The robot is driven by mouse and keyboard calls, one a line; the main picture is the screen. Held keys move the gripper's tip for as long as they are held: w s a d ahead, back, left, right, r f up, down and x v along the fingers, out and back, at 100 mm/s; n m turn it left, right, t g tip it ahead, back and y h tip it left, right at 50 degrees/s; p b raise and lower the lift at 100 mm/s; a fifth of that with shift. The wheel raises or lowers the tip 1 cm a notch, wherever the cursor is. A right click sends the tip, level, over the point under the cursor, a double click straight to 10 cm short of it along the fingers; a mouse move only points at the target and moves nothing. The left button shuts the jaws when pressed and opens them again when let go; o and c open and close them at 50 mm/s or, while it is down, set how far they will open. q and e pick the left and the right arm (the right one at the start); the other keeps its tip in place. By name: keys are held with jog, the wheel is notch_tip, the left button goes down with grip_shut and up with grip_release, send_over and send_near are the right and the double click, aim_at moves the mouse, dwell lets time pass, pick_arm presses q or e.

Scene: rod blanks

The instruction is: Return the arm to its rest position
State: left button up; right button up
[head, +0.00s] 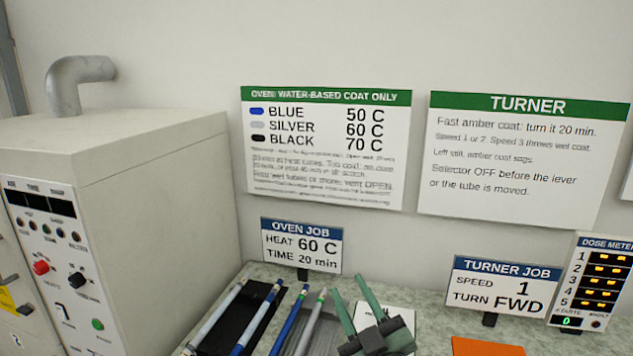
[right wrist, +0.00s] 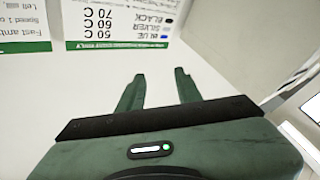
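My right gripper (head: 358,301) shows at the bottom middle of the head view, above the bench and right of the rods. Its two green fingers are apart with nothing between them. In the right wrist view the same gripper (right wrist: 158,85) is open and empty, with the wall and the oven sign beyond it. My left gripper is not in view.
Several rods (head: 258,315) in blue, silver and white lie in trays on the speckled bench (head: 425,305). The oven (head: 160,190) stands at the left. OVEN JOB (head: 301,246) and TURNER JOB (head: 500,287) cards and a dose meter (head: 592,280) stand on the right and middle.

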jog(key=s+d+f+m+g+h, duration=0.35)
jog(key=s+d+f, duration=0.2)
jog(key=f, duration=0.45)
jog(key=s+d+f+m+g+h, duration=0.35)
jog(key=s+d+f+g, duration=0.2)
jog(key=f, duration=0.55)
jog(key=s+d+f+g, duration=0.2)
jog(key=s+f+g, duration=0.2)
jog(key=s, duration=0.6)
jog(key=s+d+f+g, duration=0.1)
jog(key=s+f+g, duration=0.3)
jog(key=s, duration=0.6)
notch_tip(320, 180, down, 35)
jog(key=s+b, duration=0.2)
jog(key=b, duration=0.4)
jog(key=s+d+f+g+b, duration=0.1)
jog(key=s+d+f+b, duration=0.2)
jog(key=s+f, duration=1.3)
notch_tip(320, 180, down, 2)
jog(key=shift+f+g+b, duration=0.1)
jog(key=shift+g+b, duration=0.3)
jog(key=shift+b, duration=0.1)
jog(key=shift+d, duration=0.1)
